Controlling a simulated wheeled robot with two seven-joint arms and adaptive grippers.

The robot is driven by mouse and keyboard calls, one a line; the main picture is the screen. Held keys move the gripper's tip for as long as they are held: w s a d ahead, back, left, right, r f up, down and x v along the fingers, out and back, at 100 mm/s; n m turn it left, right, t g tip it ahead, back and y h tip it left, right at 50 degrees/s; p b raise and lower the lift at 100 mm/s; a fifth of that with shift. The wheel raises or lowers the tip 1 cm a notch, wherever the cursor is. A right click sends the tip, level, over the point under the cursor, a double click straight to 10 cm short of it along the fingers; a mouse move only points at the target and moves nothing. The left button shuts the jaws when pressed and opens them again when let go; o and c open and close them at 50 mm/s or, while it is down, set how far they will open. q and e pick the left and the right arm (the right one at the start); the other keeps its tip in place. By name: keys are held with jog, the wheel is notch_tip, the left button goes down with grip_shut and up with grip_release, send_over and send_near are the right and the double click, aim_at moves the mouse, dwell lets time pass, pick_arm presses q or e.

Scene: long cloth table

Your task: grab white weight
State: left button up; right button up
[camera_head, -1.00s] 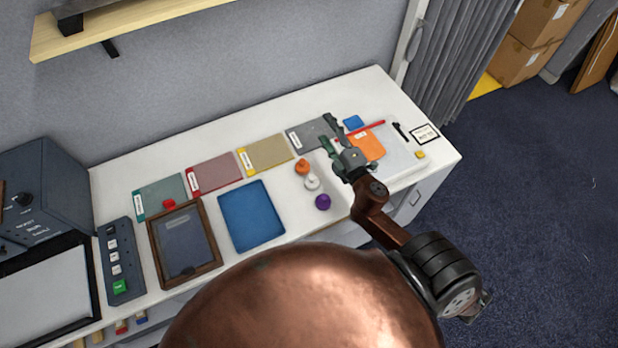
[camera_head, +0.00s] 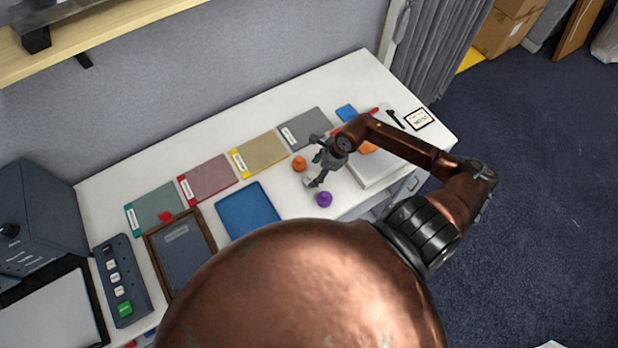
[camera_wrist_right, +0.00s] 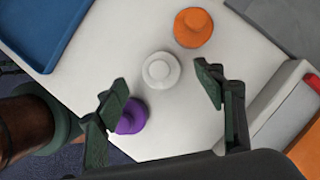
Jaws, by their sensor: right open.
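The white weight (camera_wrist_right: 161,70) stands on the white table between the orange weight (camera_wrist_right: 193,27) and the purple weight (camera_wrist_right: 133,117) in the right wrist view. In the head view the white weight (camera_head: 308,180) is partly hidden by my right gripper (camera_head: 318,163). The orange weight (camera_head: 299,163) and the purple weight (camera_head: 324,199) show on either side of it. My right gripper is open in the right wrist view (camera_wrist_right: 165,90), with the white weight just beyond the gap between its fingertips and nothing held. The purple weight is partly behind one finger. My left gripper is not in view.
A blue tray (camera_head: 247,214) lies left of the weights. Grey, yellow, red and green mats (camera_head: 260,154) line the back. A wooden frame (camera_head: 152,240), a button panel (camera_head: 122,280) and a white board (camera_head: 365,176) are also on the table.

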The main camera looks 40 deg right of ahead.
aim_at(313, 174)
jog(key=p+x, duration=0.1)
jog(key=x, duration=0.4)
jog(key=shift+s+d+f+p, duration=0.1)
jog(key=shift+s+f+p, duration=0.05)
jog(key=shift+p, duration=0.2)
jog(key=shift+f, duration=0.4)
jog(key=shift+c, duration=0.8)
grip_shut()
jog(key=shift+r, duration=0.1)
